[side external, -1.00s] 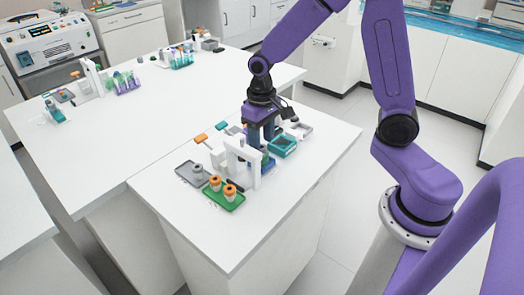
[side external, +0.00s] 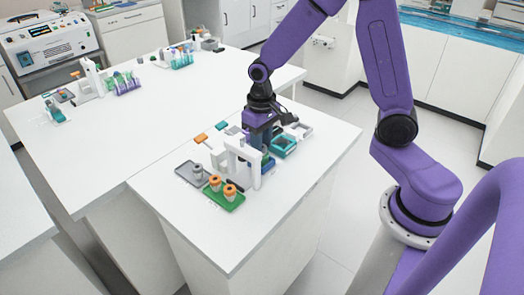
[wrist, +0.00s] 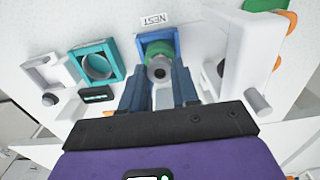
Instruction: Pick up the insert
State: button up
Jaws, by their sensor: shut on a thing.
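A round piece with a green collar and a grey hollow end, which looks like the insert (wrist: 159,66), stands in or over a blue square nest (wrist: 142,42) in the wrist view. My gripper (wrist: 159,88) has its two blue-grey fingers on either side of this piece and is shut on it. In the side view my gripper (side external: 262,150) is low over the blue nest, just behind a white gate-shaped frame (side external: 256,170). The piece is hidden there by the fingers and the frame. I cannot tell whether it is clear of the nest.
A teal square holder (side external: 284,146) is close to the right of the gripper. A green tray (side external: 232,203) with two orange-ringed cylinders and a grey tray (side external: 186,172) are at the front left. The table's front right is clear.

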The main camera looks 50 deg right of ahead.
jog(key=shift+r, duration=2.75)
